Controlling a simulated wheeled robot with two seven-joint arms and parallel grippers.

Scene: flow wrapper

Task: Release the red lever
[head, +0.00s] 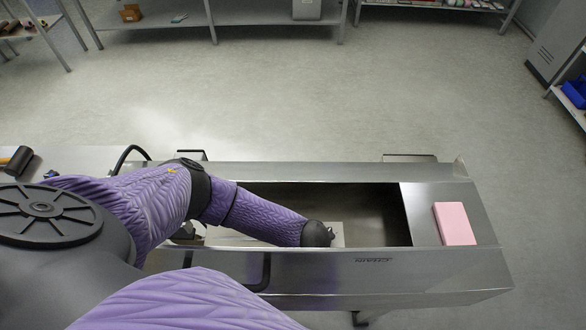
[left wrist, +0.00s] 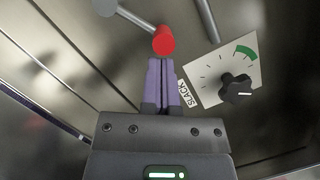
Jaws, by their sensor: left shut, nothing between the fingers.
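The red lever shows in the left wrist view as a round red knob (left wrist: 164,41) on a grey rod that runs to the upper left. My left gripper (left wrist: 163,66) is shut and empty, with its purple fingers together pointing at the knob. The fingertips are right at the knob's near side; I cannot tell whether they touch it. In the head view my left arm reaches down into the machine's open trough (head: 375,210), and its gripper and the lever are hidden there. My right gripper is in neither view.
A black dial (left wrist: 237,89) on a white plate with a green mark and a "SLACK" label is right of the fingers. Metal walls close in around the gripper. A pink block (head: 455,223) lies on the machine's right end. A black-headed tool (head: 19,160) lies at the far left.

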